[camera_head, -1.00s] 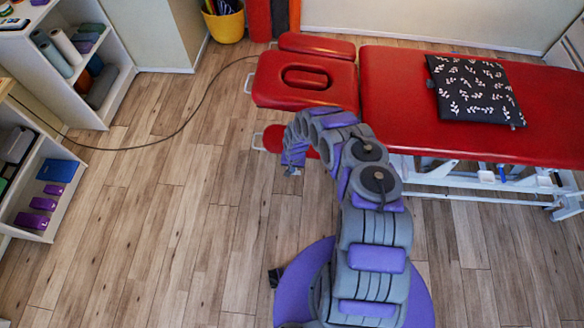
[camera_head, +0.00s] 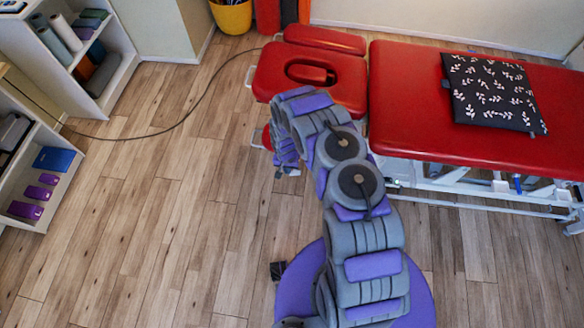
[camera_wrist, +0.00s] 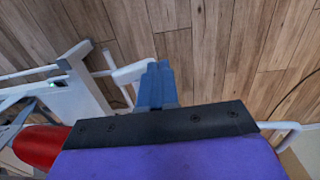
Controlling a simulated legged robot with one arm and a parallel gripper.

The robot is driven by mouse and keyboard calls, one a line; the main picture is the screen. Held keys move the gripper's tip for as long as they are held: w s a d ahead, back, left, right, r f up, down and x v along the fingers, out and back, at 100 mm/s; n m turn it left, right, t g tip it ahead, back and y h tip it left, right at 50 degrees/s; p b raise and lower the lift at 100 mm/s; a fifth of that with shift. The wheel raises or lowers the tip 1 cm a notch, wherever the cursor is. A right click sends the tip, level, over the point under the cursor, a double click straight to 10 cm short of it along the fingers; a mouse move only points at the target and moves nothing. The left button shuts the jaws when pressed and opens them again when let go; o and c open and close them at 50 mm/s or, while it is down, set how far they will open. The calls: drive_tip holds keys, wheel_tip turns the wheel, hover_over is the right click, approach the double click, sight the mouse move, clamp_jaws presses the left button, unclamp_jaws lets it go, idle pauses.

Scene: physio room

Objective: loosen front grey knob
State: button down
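I cannot make out the front grey knob in either view. The red treatment table (camera_head: 480,140) stands at the upper right, with its red headrest (camera_head: 270,78) at its left end. My gripper (camera_head: 287,170) is low beside the headrest end, below the small red armrest (camera_head: 266,138). In the wrist view its blue-grey fingers (camera_wrist: 155,84) lie close together beside a white bar end (camera_wrist: 132,71). I cannot tell if they touch the bar or have a gap between them. The table's white frame (camera_wrist: 75,90) is at the left there.
A dark leaf-patterned cushion (camera_head: 492,92) lies on the table. A dark cable (camera_head: 165,130) crosses the wooden floor. White shelves (camera_head: 120,75) with rolls and blocks stand at the left. A yellow bucket (camera_head: 232,17) is at the back.

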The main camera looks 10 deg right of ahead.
drive_tip(key=shift+f, duration=0.25)
drive_tip(key=shift+w+a+f, duration=0.1)
drive_tip(key=shift+a+f, duration=0.1)
drive_tip(key=shift+f, duration=0.3)
drive_tip(key=shift+w+a+f, duration=0.1)
drive_tip(key=shift+a+f, duration=0.1)
drive_tip(key=shift+f, duration=0.3)
drive_tip(key=shift+a, duration=0.2)
drive_tip(key=shift+d, duration=0.1)
idle(0.6)
